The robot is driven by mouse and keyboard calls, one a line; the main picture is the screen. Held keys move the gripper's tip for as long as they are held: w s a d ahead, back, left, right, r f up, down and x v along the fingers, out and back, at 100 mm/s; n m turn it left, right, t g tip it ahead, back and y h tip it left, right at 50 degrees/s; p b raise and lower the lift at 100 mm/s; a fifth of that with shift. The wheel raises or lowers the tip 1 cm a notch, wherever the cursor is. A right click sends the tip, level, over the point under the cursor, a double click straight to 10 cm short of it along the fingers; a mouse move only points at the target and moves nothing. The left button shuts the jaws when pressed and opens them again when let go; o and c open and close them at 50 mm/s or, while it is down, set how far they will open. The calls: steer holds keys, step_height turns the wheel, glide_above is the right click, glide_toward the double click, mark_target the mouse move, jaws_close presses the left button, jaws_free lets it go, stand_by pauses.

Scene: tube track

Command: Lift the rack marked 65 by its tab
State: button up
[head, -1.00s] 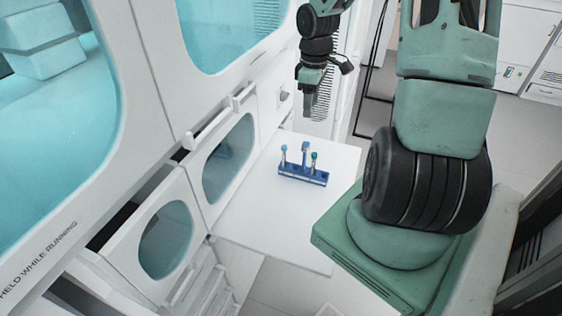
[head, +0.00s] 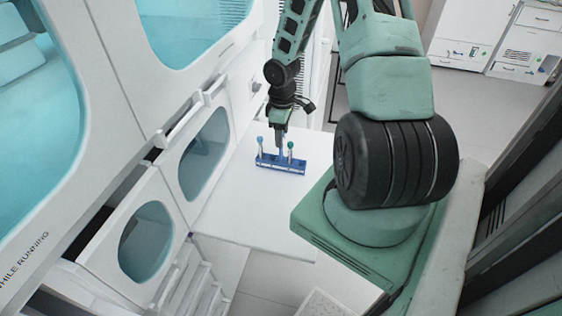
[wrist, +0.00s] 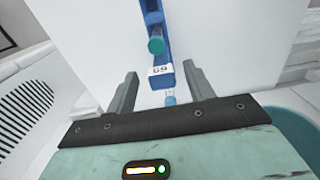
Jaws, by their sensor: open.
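The blue rack (head: 290,168) stands on the white table. It holds a tube with a blue cap (head: 260,141) and a tube with a teal cap (head: 290,146), which also shows in the wrist view (wrist: 156,46). Its upright tab (wrist: 163,82) rises mid-rack and bears a white label (wrist: 160,70), upside down, its digits small but consistent with 65. My gripper (head: 280,144) points down right over the tab and hides part of it. In the wrist view its open jaws (wrist: 161,78) stand on either side of the tab, with gaps visible.
The white table (head: 245,210) is otherwise bare around the rack. White cabinets with an oval-windowed door (head: 203,155) rise close on its left. More white cabinets (head: 470,35) stand at the back right.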

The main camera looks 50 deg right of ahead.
mark_target(281, 152)
steer(key=shift+a+f, duration=0.1)
steer(key=shift+f, duration=1.45)
steer(key=shift+c, duration=0.3)
